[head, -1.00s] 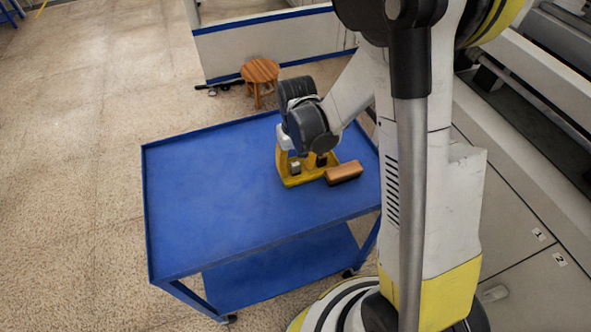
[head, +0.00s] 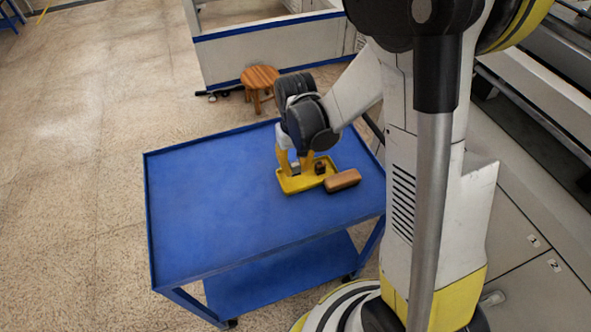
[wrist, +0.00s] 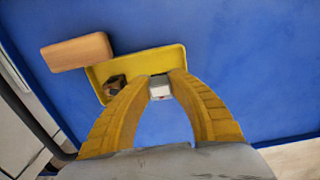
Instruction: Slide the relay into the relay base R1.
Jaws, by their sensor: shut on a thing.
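My gripper (wrist: 158,77) is shut on a small light grey block, which I take to be the relay (wrist: 159,88). In the wrist view the relay sits between the two yellow fingertips, over the edge of a shallow yellow tray (wrist: 168,57). In the head view the fingers (head: 293,164) point down at the tray (head: 292,187) on the blue cart, and the relay shows only as a pale speck. Whether it is clear of the tray floor is hard to tell. I cannot make out relay base R1 in either view.
A small dark brown part (wrist: 115,86) lies in the tray beside the left finger. An orange-brown block (head: 343,180) lies against or close to the tray. The cart top (head: 215,210) is otherwise clear. A wooden stool (head: 260,78) stands behind the cart.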

